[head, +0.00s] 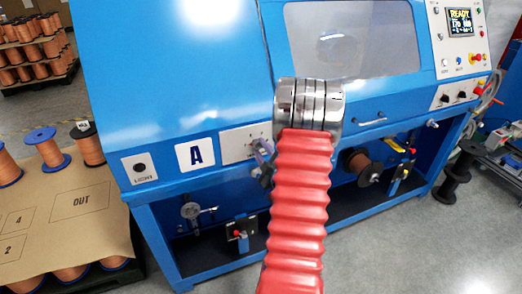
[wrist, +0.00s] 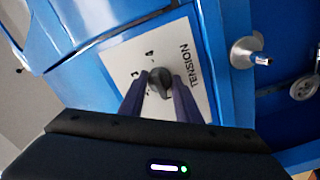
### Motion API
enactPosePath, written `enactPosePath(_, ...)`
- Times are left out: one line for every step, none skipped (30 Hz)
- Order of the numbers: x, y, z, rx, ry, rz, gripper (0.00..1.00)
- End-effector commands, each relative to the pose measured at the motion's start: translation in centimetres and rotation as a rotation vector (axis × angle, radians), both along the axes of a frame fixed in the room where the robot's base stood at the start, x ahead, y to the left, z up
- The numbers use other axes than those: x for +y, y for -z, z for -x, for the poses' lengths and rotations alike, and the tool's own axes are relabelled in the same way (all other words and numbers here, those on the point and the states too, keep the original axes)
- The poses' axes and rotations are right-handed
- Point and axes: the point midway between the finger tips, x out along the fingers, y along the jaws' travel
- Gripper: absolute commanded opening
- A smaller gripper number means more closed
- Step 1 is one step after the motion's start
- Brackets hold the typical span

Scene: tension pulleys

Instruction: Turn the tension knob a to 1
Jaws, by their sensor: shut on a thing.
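My gripper (head: 262,158) is at the plate's right side and hides the knob.
The blue machine (head: 170,70) has a window (head: 365,35) and a control panel (head: 459,30) reading READY. Below are a copper spool (head: 361,166) and several fittings. A pallet with spools (head: 50,190) stands left. In the wrist view, a metal pulley (wrist: 247,52) is right of the plate.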

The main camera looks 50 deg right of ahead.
Motion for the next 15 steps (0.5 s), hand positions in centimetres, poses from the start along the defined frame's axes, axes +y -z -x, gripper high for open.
enactPosePath(0.34, 0.26, -0.14, 0.006, -0.008, -0.002, 0.08)
enactPosePath(0.34, 0.26, -0.14, 0.006, -0.008, -0.002, 0.08)
enactPosePath(0.34, 0.27, -0.14, 0.006, -0.008, -0.002, 0.08)
enactPosePath(0.35, 0.27, -0.15, 0.006, -0.008, -0.003, 0.08)
enactPosePath(0.36, 0.28, -0.15, 0.006, -0.008, -0.003, 0.08)
enactPosePath(0.36, 0.29, -0.16, 0.006, -0.008, -0.003, 0.08)
enactPosePath(0.36, 0.29, -0.16, 0.006, -0.008, -0.003, 0.08)
enactPosePath(0.37, 0.30, -0.15, 0.006, -0.008, -0.003, 0.08)
enactPosePath(0.36, 0.30, -0.16, 0.006, -0.008, -0.003, 0.33)
enactPosePath(0.36, 0.29, -0.16, 0.006, -0.008, -0.003, 0.35)
enactPosePath(0.34, 0.27, -0.15, 0.006, -0.008, -0.003, 0.37)
enactPosePath(0.31, 0.26, -0.14, 0.006, -0.007, -0.003, 0.40)
enactPosePath(0.29, 0.24, -0.13, 0.005, -0.007, -0.003, 0.42)
enactPosePath(0.26, 0.22, -0.12, 0.005, -0.007, -0.003, 0.44)
enactPosePath(0.24, 0.20, -0.11, 0.004, -0.005, -0.003, 0.47)
